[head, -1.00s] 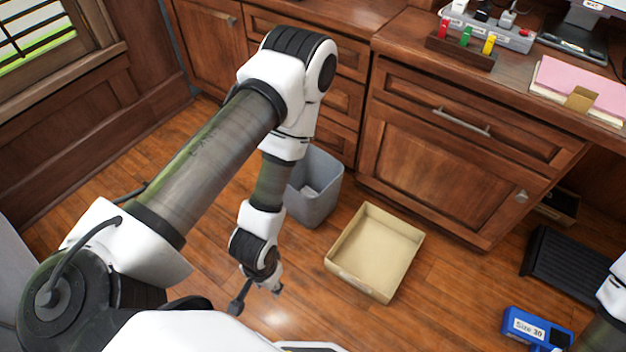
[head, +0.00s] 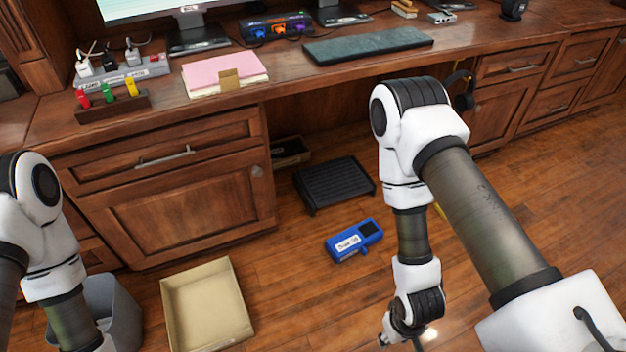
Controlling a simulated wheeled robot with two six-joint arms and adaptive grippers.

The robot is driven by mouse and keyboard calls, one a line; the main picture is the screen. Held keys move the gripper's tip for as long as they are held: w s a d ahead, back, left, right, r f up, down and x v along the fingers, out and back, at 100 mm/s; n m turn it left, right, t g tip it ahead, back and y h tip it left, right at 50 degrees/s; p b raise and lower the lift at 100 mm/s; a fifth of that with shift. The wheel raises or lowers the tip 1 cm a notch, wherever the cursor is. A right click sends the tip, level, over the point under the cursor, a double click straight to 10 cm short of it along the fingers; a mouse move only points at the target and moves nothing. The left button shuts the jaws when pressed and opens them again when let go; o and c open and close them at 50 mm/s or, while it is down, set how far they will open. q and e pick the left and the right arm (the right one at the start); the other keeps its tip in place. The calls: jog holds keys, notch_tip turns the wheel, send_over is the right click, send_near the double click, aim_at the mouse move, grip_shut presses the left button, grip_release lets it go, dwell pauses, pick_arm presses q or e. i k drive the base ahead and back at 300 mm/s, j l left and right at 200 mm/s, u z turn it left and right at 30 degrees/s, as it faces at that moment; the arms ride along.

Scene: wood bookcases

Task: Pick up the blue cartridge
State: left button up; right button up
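The blue cartridge (head: 366,241) lies on the wood floor in front of the desk's knee space.
A black footrest (head: 336,184) stands just behind the cartridge. An open cardboard box (head: 243,330) and a grey bin (head: 126,320) stand on the floor to the left. The desk (head: 330,82) overhangs at the back. The floor around the cartridge is clear.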

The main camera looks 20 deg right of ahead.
aim_at(342, 246)
jog(key=z, duration=0.95)
